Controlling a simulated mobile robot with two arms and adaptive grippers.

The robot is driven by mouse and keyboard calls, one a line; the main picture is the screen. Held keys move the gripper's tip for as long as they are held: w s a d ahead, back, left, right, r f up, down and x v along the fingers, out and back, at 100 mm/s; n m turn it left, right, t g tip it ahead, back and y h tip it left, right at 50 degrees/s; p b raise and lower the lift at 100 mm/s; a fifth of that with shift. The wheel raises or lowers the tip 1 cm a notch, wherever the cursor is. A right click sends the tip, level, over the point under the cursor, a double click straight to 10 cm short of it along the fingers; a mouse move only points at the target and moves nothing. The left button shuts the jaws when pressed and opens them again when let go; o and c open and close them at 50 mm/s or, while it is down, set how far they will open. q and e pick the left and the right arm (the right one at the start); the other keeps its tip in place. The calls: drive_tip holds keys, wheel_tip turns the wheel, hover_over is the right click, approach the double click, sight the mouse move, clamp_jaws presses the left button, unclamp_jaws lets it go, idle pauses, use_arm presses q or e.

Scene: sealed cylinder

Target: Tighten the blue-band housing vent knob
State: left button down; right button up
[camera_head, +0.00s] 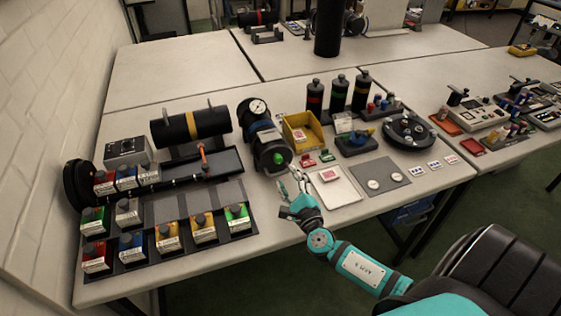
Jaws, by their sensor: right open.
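The blue-band housing (262,133) is a dark cylinder lying on the table near the middle. A round white gauge (257,107) is on its far end. A green knob (279,157) shows on the dark cap facing me. My right gripper (291,184) is open and looks empty, just in front of and slightly right of the knob, apart from it in the picture. My teal right arm reaches in from the lower right. My left gripper is out of view.
A yellow-band cylinder (191,127) lies on a stand to the left. A yellow bin (300,132) stands right of the housing. A white tray (335,189) and grey mat (374,175) lie right of my gripper.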

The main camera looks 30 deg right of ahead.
sight(279, 161)
drive_tip(key=x, duration=0.7)
drive_tip(key=shift+w, duration=0.25)
clamp_jaws()
